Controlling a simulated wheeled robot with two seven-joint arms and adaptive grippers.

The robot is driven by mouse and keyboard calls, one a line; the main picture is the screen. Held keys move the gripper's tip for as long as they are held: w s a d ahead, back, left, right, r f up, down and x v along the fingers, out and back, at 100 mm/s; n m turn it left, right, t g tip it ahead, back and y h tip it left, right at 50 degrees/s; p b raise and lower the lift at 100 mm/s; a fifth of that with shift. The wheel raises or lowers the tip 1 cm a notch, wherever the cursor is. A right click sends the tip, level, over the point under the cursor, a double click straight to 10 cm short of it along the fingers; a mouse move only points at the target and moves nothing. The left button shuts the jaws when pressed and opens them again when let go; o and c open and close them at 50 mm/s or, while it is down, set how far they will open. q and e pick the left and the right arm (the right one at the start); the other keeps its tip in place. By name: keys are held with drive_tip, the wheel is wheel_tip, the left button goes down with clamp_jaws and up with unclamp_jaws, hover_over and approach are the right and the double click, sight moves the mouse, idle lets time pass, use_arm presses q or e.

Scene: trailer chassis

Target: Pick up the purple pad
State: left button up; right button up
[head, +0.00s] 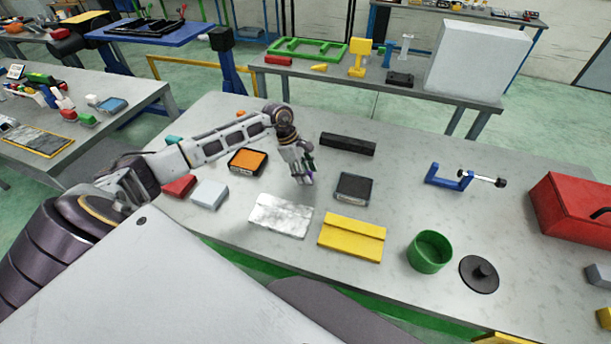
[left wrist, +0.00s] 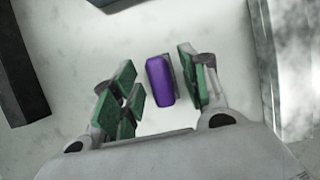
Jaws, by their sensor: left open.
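The purple pad (left wrist: 159,81) is a small rounded block with a grey side, seen in the left wrist view between the fingers of my left gripper (left wrist: 155,85). The green finger pads stand apart on both sides of it, with a wider gap on the left than on the right. In the head view my left gripper (head: 305,181) points down at the table's middle, and only a trace of purple shows at its fingertips. My right gripper does not show in either view.
Around the gripper on the grey table lie a black bar (head: 347,144), a dark square box (head: 353,188), a marbled slab (head: 280,215), a yellow case (head: 351,238) and an orange-topped box (head: 247,161). A green cup (head: 429,252) and blue clamp (head: 449,179) are farther right.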

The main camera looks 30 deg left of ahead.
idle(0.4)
use_arm(q)
clamp_jaws()
idle(0.4)
wheel_tip(320, 180, up, 9)
drive_tip(key=shift+r+b, duration=0.2)
drive_tip(key=shift+b, duration=0.75)
drive_tip(key=shift+r, duration=0.3)
